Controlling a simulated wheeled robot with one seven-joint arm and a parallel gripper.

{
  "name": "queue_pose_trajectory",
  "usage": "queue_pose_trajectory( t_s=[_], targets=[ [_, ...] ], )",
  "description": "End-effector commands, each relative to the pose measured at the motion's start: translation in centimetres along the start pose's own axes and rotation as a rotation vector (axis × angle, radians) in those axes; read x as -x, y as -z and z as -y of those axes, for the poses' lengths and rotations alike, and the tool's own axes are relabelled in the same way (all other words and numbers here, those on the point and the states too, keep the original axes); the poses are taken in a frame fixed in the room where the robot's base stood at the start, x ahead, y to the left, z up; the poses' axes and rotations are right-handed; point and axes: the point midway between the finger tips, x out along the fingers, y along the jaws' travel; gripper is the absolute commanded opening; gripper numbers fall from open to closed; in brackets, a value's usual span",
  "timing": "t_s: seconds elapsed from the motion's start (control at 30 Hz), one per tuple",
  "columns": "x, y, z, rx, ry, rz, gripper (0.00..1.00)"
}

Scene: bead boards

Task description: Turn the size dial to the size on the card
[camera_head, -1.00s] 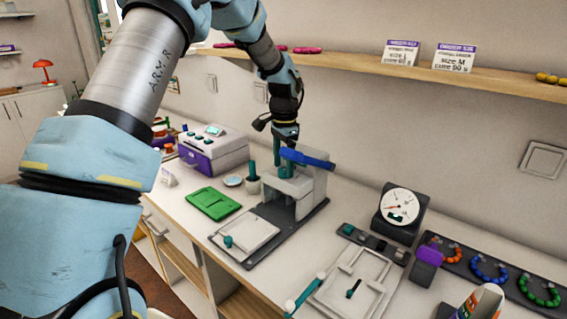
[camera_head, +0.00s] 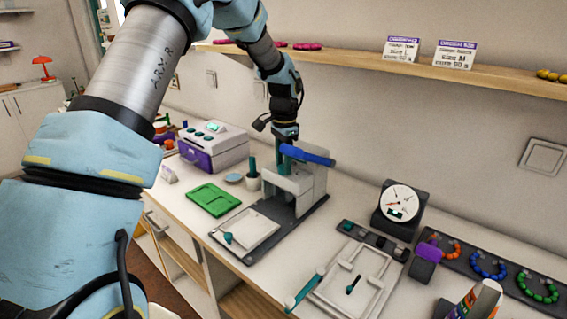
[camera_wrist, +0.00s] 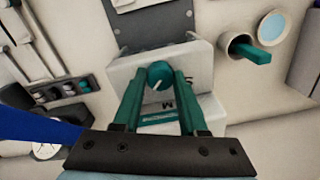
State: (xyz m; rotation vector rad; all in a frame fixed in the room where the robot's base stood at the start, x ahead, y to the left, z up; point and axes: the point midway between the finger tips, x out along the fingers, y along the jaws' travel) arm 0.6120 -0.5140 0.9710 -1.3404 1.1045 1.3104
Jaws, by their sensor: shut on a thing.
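The size dial (camera_wrist: 159,72) is a round teal knob with a short white mark, on the grey press (camera_wrist: 198,65). My gripper (camera_wrist: 160,80) has its two teal fingers on either side of the knob, shut on it. A letter M shows between the fingers; other markings are partly hidden and hard to read. Two white cards stand on the shelf: the left card (camera_head: 402,49) seems to read size L, the right card (camera_head: 455,55) size M.
A green tray (camera_head: 209,199) and a cup (camera_head: 252,181) stand left of the press. A purple-and-grey machine (camera_head: 214,148) is further back. A gauge (camera_head: 400,205) and a bead rack (camera_head: 468,280) stand to the right. The blue lever is close beside my gripper.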

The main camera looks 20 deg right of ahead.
Motion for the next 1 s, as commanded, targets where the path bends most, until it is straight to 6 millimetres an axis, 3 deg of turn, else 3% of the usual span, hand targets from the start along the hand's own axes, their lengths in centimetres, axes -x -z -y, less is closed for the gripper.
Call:
queue_pose_trajectory(
  t_s=[0.53,1.0],
  targets=[
    [-0.01,0.05,-0.03,0.057,0.000,0.001,0.00],
    [-0.03,0.12,-0.08,0.430,0.000,0.011,0.00]
  ],
)
